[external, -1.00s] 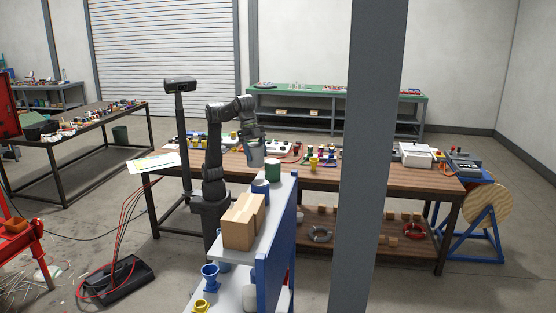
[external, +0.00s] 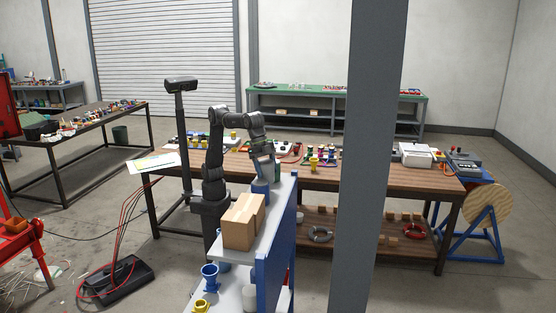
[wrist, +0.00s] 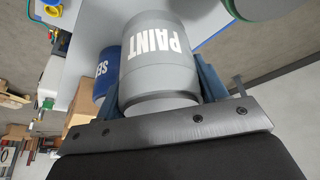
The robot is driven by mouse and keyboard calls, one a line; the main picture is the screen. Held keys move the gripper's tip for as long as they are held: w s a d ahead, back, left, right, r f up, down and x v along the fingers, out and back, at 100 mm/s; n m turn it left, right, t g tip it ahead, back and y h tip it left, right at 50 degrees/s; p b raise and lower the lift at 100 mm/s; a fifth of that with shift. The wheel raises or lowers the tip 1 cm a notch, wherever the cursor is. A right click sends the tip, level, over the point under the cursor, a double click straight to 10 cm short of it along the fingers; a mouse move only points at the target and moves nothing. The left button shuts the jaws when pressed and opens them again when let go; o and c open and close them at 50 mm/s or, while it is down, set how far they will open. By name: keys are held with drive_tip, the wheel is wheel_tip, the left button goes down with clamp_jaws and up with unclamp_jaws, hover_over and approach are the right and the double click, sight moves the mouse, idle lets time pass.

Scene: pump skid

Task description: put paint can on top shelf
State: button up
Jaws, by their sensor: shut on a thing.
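The grey paint can (wrist: 158,52) with white PAINT lettering is between the fingers of my gripper (wrist: 162,80) in the wrist view. My gripper is shut on it. In the external view my gripper (external: 262,153) points down over the back end of the top shelf (external: 278,203), with the paint can (external: 267,167) below it, partly hidden. I cannot tell whether the can's base touches the shelf. In the wrist view the grey top shelf (wrist: 97,25) shows behind the can.
A blue can (wrist: 105,72) stands close beside the paint can. A green can (wrist: 258,7) is at the wrist view's upper right. A blue panel (external: 274,257) edges the shelf. A grey pillar (external: 368,160) stands at right.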

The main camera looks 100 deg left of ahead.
sight(268, 178)
drive_tip(key=shift+w+a+f, duration=0.1)
drive_tip(key=shift+w+f, duration=0.05)
drive_tip(key=shift+w, duration=0.05)
drive_tip(key=shift+f, duration=1.95)
drive_tip(key=shift+f, duration=0.1)
drive_tip(key=o, duration=1.3)
drive_tip(key=shift+f, duration=0.1)
drive_tip(key=shift+c, duration=0.2)
drive_tip(key=v, duration=1.2)
